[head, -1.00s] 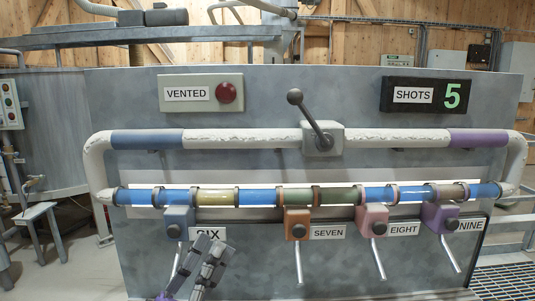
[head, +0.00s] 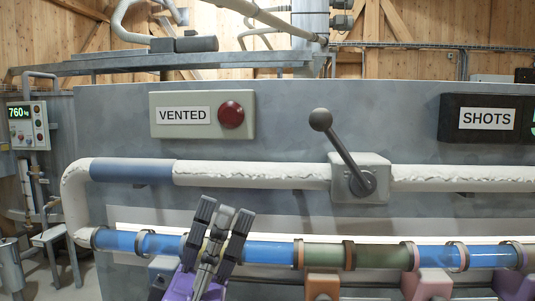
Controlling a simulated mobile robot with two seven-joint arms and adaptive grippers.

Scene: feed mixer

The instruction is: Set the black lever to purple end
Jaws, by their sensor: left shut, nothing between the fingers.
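The black lever (head: 343,149) with its round knob sits on a grey box (head: 360,184) on the upper white pipe. It tilts up and to the left, toward the blue band (head: 131,170) at the pipe's left end. The purple band at the pipe's right end is out of view now. My left gripper (head: 224,212) points upward in front of the lower glass pipe, below and left of the lever and apart from it. Its fingers are together with nothing between them, and it hides part of the lower pipe. My right gripper is not in view.
The lower pipe (head: 273,253) has blue and olive sections, with orange (head: 322,286) and pink (head: 427,284) blocks under it. Above are a VENTED plate with a red button (head: 231,115) and a SHOTS display (head: 487,119), cut off at right. The panel around the knob is clear.

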